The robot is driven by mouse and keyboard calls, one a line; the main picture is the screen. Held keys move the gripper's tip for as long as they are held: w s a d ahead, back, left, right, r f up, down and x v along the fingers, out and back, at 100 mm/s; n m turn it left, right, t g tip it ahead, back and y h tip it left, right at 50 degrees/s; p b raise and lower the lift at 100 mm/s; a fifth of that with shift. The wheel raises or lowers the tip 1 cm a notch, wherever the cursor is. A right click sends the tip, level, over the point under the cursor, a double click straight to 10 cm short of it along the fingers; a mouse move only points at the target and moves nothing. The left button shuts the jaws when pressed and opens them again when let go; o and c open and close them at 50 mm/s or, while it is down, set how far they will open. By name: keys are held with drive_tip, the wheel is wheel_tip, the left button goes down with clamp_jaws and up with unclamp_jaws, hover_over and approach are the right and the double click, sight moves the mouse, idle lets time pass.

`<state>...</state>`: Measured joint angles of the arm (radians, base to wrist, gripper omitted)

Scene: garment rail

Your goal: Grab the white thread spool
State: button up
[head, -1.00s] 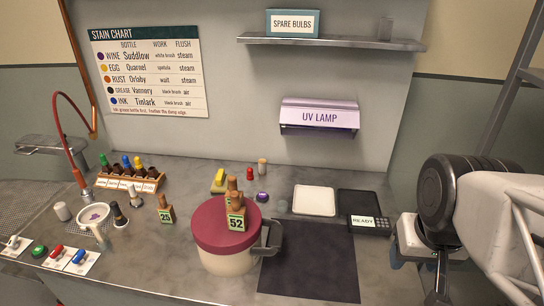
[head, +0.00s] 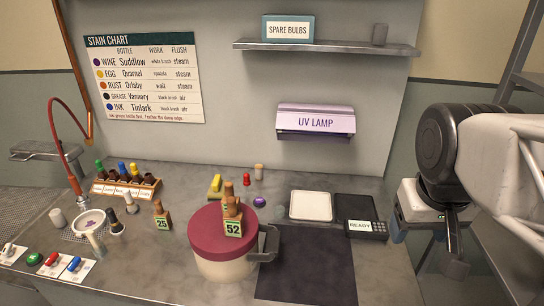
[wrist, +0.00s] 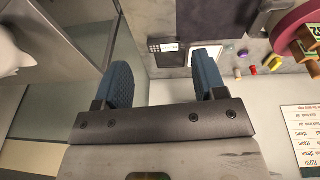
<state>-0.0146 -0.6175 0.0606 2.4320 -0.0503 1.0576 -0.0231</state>
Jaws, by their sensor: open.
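No thread spool is plain to make out as white. A small pale, beige-topped cylinder (head: 259,173) stands upright at the back of the counter, right of a small red piece (head: 246,179); it may be the spool, but it is too small to tell. It also shows in the wrist view (wrist: 238,73). My gripper is at the right side of the head view, well right of the counter items. In the wrist view my gripper (wrist: 164,82) is open, with nothing between its blue fingers.
A yellow block (head: 215,185), a purple piece (head: 260,203), a white tray (head: 311,206) and a keypad (head: 366,229) lie around. A dark mat (head: 306,268) is bare.

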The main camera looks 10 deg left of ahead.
drive_tip(key=w+a+r+n+h, duration=0.2)
drive_tip(key=w+n, duration=0.1)
drive_tip(key=w, duration=0.5)
drive_tip(key=w+a+r+n+g+h, duration=0.1)
drive_tip(key=w+a+r+n, duration=0.15)
drive_tip(key=w, duration=0.55)
drive_tip(key=w+a+r+n+h, duration=0.15)
drive_tip(key=w+n, duration=0.25)
drive_tip(key=w, duration=0.4)
drive_tip(key=w+a+f+n+t+h, duration=0.2)
drive_tip(key=w+a+n+h, duration=0.45)
drive_tip(key=w+a, duration=1.05)
drive_tip(key=w+a+f+n+t, duration=0.1)
drive_tip(key=w+a+f+n, duration=0.2)
drive_tip(key=w+a, duration=0.35)
drive_tip(key=w+a+f+n+t, duration=0.2)
drive_tip(key=w+a+n, duration=0.2)
drive_tip(key=a, duration=0.6)
wheel_tip(320, 180, down, 20)
drive_tip(key=shift+w+h, duration=0.25)
drive_tip(key=shift+h, duration=0.15)
drive_tip(key=shift+f, duration=0.15)
approach(259, 172)
drive_tip(key=shift+w+d+f, duration=0.35)
drive_tip(key=shift+w+d, duration=0.3)
drive_tip(key=shift+w+d+f, duration=0.3)
drive_tip(key=shift+w+d, duration=0.35)
drive_tip(key=shift+w+d+f, duration=0.35)
drive_tip(key=shift+w+d, duration=0.25)
drive_tip(key=shift+d, duration=0.05)
